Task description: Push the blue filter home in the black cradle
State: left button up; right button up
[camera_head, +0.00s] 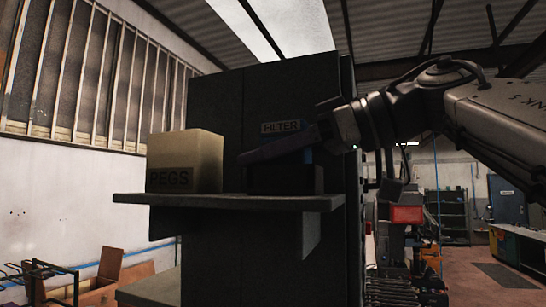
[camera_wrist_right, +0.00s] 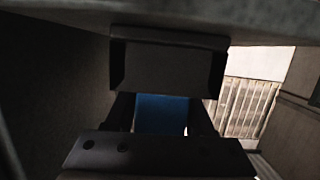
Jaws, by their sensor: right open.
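The black cradle (camera_head: 284,179) stands on the shelf under a "FILTER" label. The dark blue filter (camera_head: 276,150) lies over its top and looks tilted in the head view, right end higher. My right gripper (camera_head: 318,130) is open at the filter's right end; whether it touches the filter is unclear. The right wrist view looks upside down: the cradle (camera_wrist_right: 168,68) is a dark block against the shelf, and the blue filter (camera_wrist_right: 160,114) shows between the two fingers. How deep the filter sits is hidden. My left gripper is not in view.
A tan box marked "PEGS" (camera_head: 185,162) stands on the left of the shelf (camera_head: 225,202), with a gap before the cradle. A dark upright panel (camera_head: 215,100) closes the back. The space left of the shelf is open.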

aim_at(311, 152)
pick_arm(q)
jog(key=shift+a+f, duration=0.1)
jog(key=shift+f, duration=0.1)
pick_arm(e)
jog(key=shift+d+f+h, duration=0.15)
jog(key=shift+f+h, duration=0.15)
jog(key=shift+f, duration=0.65)
jog(key=shift+d+r, duration=0.3)
jog(key=shift+d, duration=0.05)
jog(key=shift+s+d+r, duration=0.3)
jog(key=shift+d+r, duration=0.1)
jog(key=shift+d, duration=0.2)
jog(key=shift+s+d+r, duration=0.3)
jog(key=shift+d+r, duration=0.1)
jog(key=shift+d, duration=0.15)
jog(key=v, duration=0.4)
jog(key=w+v, duration=0.1)
jog(key=v, duration=0.2)
jog(key=shift+d+f, duration=0.3)
jog(key=shift+d, duration=0.05)
jog(key=shift+s+a+r, duration=0.2)
jog(key=shift+a, duration=0.3)
jog(key=shift+s+a+r, duration=0.15)
jog(key=shift+s+a, duration=0.1)
jog(key=shift+a, duration=0.25)
jog(key=shift+d, duration=0.65)
